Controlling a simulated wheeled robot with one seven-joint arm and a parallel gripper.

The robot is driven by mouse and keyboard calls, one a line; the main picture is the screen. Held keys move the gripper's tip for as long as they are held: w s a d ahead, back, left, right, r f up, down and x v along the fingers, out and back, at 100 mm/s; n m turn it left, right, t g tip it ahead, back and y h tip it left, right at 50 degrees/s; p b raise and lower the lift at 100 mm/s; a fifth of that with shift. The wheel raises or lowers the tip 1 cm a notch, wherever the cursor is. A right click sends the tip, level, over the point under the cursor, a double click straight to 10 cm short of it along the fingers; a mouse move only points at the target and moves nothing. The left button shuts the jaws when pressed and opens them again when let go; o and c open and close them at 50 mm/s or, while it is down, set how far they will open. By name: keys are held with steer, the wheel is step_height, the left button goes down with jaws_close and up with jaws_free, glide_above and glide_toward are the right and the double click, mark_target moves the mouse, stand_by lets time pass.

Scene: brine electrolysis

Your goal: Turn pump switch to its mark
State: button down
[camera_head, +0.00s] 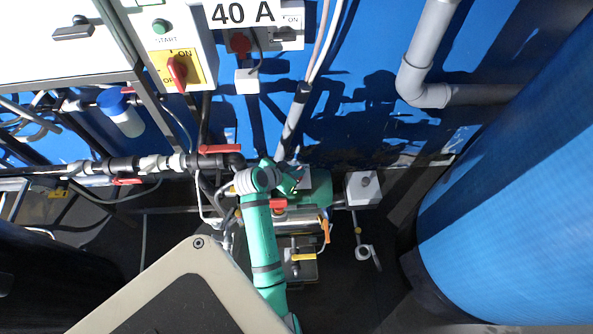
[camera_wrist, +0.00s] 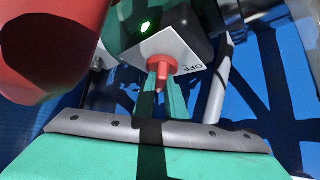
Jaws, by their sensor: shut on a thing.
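The pump switch is a red knob (camera_wrist: 160,66) on a white plate (camera_wrist: 182,48) in the wrist view. The plate carries the printed word OFF at its right, and a green lamp (camera_wrist: 145,27) glows on the dark housing above it. My gripper's two green fingers (camera_wrist: 163,90) stand on either side of the knob, shut on it. The knob's red tip shows between them, pointing down in the picture. In the head view my gripper (camera_head: 296,177) is low behind my wrist, beside the green pump (camera_head: 318,187); the knob is hidden there, and its mark cannot be made out.
A big red rounded thing (camera_wrist: 50,45) fills the wrist view's upper left, close to the camera. In the head view a pipe with a red-handled valve (camera_head: 220,149) runs left of my wrist. A white box (camera_head: 363,188) stands to the right, and a blue tank (camera_head: 510,200) beyond.

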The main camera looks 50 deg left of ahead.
steer(key=c, duration=1.8)
jaws_free()
steer(key=v, duration=1)
steer(key=shift+s+r, duration=0.25)
steer(key=shift+s, duration=0.05)
